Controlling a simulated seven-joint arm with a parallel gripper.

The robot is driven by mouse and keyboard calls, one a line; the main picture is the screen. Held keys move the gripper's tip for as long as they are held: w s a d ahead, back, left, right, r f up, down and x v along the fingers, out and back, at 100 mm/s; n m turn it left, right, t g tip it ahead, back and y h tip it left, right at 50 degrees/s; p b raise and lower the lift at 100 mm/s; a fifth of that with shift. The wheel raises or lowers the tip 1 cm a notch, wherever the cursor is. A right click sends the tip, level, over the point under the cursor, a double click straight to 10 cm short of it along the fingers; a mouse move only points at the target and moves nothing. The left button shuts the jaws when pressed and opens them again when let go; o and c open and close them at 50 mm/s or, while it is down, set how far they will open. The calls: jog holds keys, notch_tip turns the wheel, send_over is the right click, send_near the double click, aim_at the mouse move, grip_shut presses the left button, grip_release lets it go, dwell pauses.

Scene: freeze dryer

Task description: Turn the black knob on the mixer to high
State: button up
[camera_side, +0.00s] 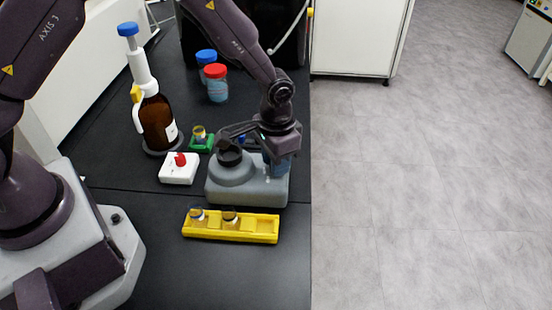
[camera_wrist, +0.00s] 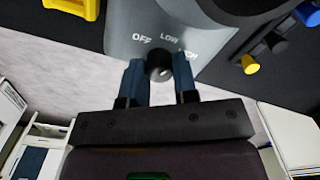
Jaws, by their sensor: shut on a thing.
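The mixer (camera_side: 222,193) is a grey box with a dark round cup on top, on the black bench in the side view. In the wrist view its front panel (camera_wrist: 120,35) carries the printed words OFF, LOW and HIGH, with HIGH partly covered by a finger. The black knob (camera_wrist: 158,64) sits below these words, between the two blue fingers of my gripper (camera_wrist: 160,75). The fingers are shut on the knob. Which word the knob points to I cannot tell. In the side view my gripper (camera_side: 278,160) is at the mixer's right end, and the knob is hidden.
A yellow rack (camera_side: 258,233) with two vials lies in front of the mixer. A white box (camera_side: 178,175) with a red knob, a green holder (camera_side: 201,147) and a brown bottle (camera_side: 157,120) stand left. Capped jars (camera_side: 217,90) stand behind. The bench ends just right of the mixer.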

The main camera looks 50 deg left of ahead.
jog(key=m, duration=0.3)
jog(key=shift+m, duration=2.1)
jog(key=o, duration=0.9)
jog(key=shift+o, duration=0.2)
notch_tip(320, 180, up, 13)
